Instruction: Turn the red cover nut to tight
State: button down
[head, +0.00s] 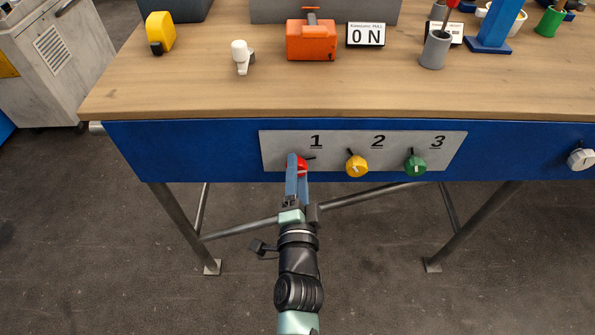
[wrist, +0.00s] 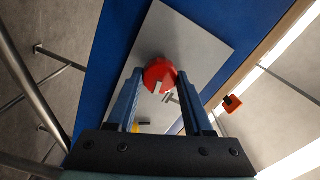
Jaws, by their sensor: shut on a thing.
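The red cover nut (head: 303,167) sits on the grey panel (head: 275,153) under the number 1, on the blue front of the workbench. A dark pointer sticks out from it to the right in the head view. In the wrist view the red nut (wrist: 160,74) is round with a pale mark and lies between the fingertips. My gripper (head: 297,172) reaches up from below and is shut on the nut; its blue fingers hide part of it. The fingers also show in the wrist view (wrist: 160,88).
A yellow knob (head: 357,167) and a green knob (head: 415,166) sit to the right on the same panel, under 2 and 3. A white knob (head: 581,158) is at the far right. The wooden tabletop (head: 200,92) overhangs above. Space below is open except for table legs.

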dwell(0.3)
jog(key=shift+c, duration=1.5)
grip_release()
jog(key=shift+s, duration=0.1)
jog(key=s+b, duration=0.1)
jog(key=s, duration=1.1)
jog(key=shift+s, duration=0.4)
jog(key=shift+w, duration=0.1)
